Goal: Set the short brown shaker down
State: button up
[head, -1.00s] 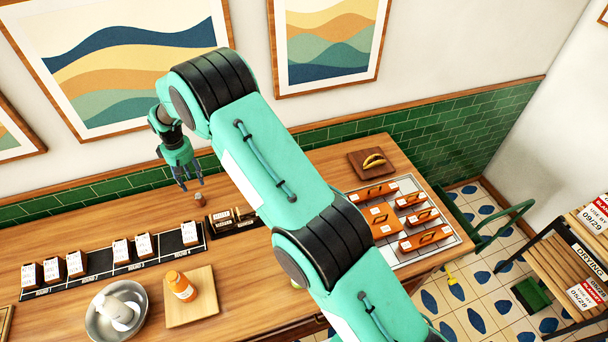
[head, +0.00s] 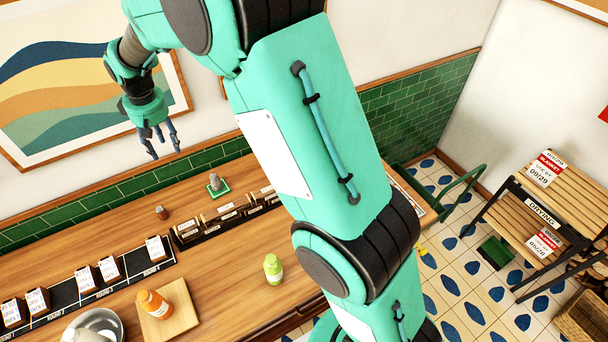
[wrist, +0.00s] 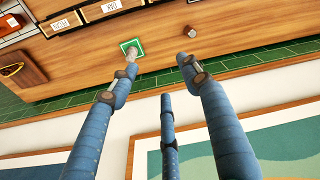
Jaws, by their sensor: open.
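The short brown shaker (head: 162,213) stands on the wooden counter (head: 215,265), close to the green tiled wall, left of a dark labelled rack. It also shows in the wrist view (wrist: 191,32), upright on bare wood. My gripper (head: 165,150) is open and empty, held up in front of the wall above the shaker and apart from it. In the wrist view my spread fingers (wrist: 160,70) have nothing between them.
A small grey item (head: 215,182) stands on a green square behind the dark rack (head: 225,217). A green bottle (head: 273,268), an orange bottle (head: 155,304) on a board (head: 184,316) and a metal bowl (head: 98,326) are nearer. Labelled blocks line a black strip (head: 130,270).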

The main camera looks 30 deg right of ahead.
jog(key=s+d+r+m+t, duration=0.1)
jog(key=s+d+r, duration=0.65)
jog(key=s, duration=0.25)
jog(key=s+d+r+m+t, duration=0.1)
jog(key=s+d+r+m, duration=0.1)
jog(key=s+d+r, duration=0.6)
jog(key=s+d+m+t, duration=0.1)
jog(key=s+d, duration=0.3)
jog(key=s, duration=0.9)
jog(key=s+d+r+m+t, duration=0.1)
jog(key=s+d, duration=0.2)
jog(key=s, duration=0.9)
jog(key=shift+s+d+r+m, duration=0.15)
jog(key=shift+s+d+m, duration=0.2)
jog(key=shift+m, duration=0.05)
notch_tip(320, 180, down, 14)
jog(key=b, duration=1.3)
jog(key=shift+r+b, duration=0.25)
jog(key=shift+b, duration=0.05)
